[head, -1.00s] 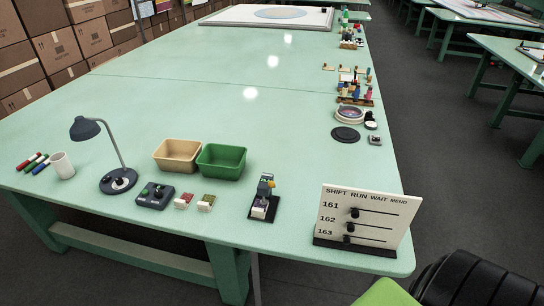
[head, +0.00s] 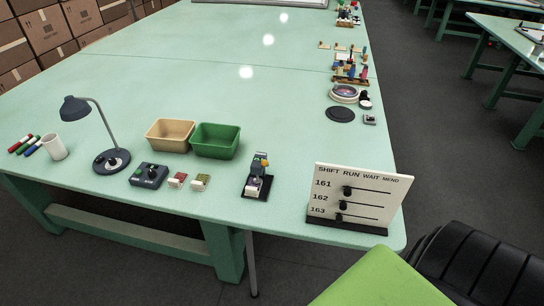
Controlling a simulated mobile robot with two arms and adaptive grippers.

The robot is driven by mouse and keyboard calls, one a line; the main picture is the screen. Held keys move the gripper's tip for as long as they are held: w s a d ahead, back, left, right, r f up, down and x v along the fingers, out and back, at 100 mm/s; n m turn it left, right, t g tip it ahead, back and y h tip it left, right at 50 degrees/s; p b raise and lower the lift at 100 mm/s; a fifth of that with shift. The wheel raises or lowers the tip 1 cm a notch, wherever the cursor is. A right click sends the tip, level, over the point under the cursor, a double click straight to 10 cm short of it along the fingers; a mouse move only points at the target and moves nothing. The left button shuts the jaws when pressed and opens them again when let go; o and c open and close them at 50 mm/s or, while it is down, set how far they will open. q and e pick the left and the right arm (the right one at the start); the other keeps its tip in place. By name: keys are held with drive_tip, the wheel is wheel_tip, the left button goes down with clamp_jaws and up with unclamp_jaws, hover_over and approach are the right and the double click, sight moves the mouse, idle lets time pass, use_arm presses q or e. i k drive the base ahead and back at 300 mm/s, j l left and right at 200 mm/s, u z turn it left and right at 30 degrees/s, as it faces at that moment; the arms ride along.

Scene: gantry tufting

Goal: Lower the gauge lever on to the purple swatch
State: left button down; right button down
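The gauge (head: 257,180) stands near the front edge of the table, right of the green bin. It has a dark base, a grey upright part and a small orange-yellow piece at its top. A pale block sits low at its front. The lever seems raised, but it is too small to be sure. I cannot make out a purple swatch on or beside the gauge. Two small sample stacks, one red and white (head: 177,180) and one olive and white (head: 200,182), lie left of the gauge. Neither of my grippers is in view.
A tan bin (head: 171,136), green bin (head: 215,141), control box (head: 148,175), lamp (head: 110,160) and white cup (head: 54,147) stand left. A status board (head: 359,198) stands right of the gauge. The table between the gauge and board is clear.

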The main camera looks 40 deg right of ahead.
sight(264, 162)
drive_tip(key=k+l, duration=0.1)
drive_tip(key=l, duration=0.25)
drive_tip(key=k+l, duration=0.1)
drive_tip(key=l, duration=0.25)
drive_tip(key=k+l, duration=0.15)
drive_tip(key=l, duration=0.2)
drive_tip(key=k+l, duration=0.1)
drive_tip(key=l, duration=0.3)
drive_tip(key=k+l, duration=0.1)
drive_tip(key=l, duration=0.25)
drive_tip(key=k+l, duration=0.1)
drive_tip(key=l, duration=0.25)
drive_tip(key=u, duration=0.05)
